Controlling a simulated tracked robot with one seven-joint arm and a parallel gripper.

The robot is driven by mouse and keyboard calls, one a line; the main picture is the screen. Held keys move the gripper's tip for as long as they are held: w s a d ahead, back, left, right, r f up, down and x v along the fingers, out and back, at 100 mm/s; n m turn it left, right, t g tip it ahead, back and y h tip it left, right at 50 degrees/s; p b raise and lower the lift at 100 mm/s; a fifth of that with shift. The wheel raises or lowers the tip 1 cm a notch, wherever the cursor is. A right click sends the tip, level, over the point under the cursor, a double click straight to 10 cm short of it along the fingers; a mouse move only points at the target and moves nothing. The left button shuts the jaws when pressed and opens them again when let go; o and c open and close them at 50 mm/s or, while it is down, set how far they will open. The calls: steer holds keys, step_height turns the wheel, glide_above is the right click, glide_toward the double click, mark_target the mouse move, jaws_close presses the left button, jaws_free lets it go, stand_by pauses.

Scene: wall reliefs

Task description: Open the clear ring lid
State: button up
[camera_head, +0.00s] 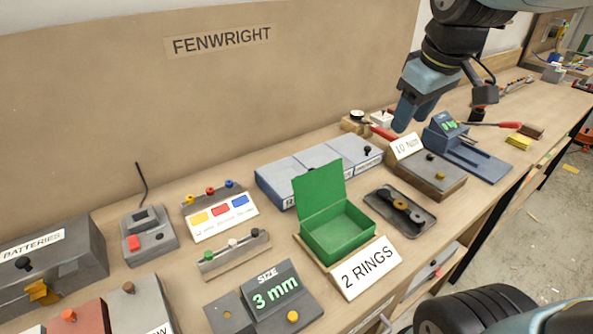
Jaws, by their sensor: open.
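A long blue box (267,192) with several pale, clear-looking lid panels stands behind the green box. The left lid (283,172) lies flat and shut, and the label below it begins with "R"; the rest is hidden by the green lid. A dark knob (367,151) shows on the right panel. A green box (338,236) stands in front with its green lid (322,190) raised, and it looks empty. A sign (367,267) before it reads "2 RINGS". My gripper (410,122) is open and empty, pointing down above the bench, right of the blue box.
A "10 Nm" block (437,179) and a blue device (468,150) stand near my gripper. A dark tray (400,212) with round parts lies right of the green box. Button panels and a "SIZE 3 mm" sign (275,288) fill the left. The wall (220,110) rises behind.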

steer(key=w+a+f+n+g, duration=0.25)
steer(key=w+a+n, duration=0.4)
steer(key=a, duration=0.35)
steer(key=n+g, duration=0.1)
steer(key=n, duration=0.7)
glide_above(299, 173)
steer(key=s, duration=0.5)
step_height(299, 173, down, 6)
steer(key=r, duration=0.1)
steer(key=shift+m+h, duration=0.35)
steer(key=shift+h, duration=0.05)
step_height(299, 173, down, 13)
steer(key=shift+s+d+f, duration=0.1)
steer(key=shift+f, duration=0.05)
steer(key=shift+c, duration=0.2)
jaws_close()
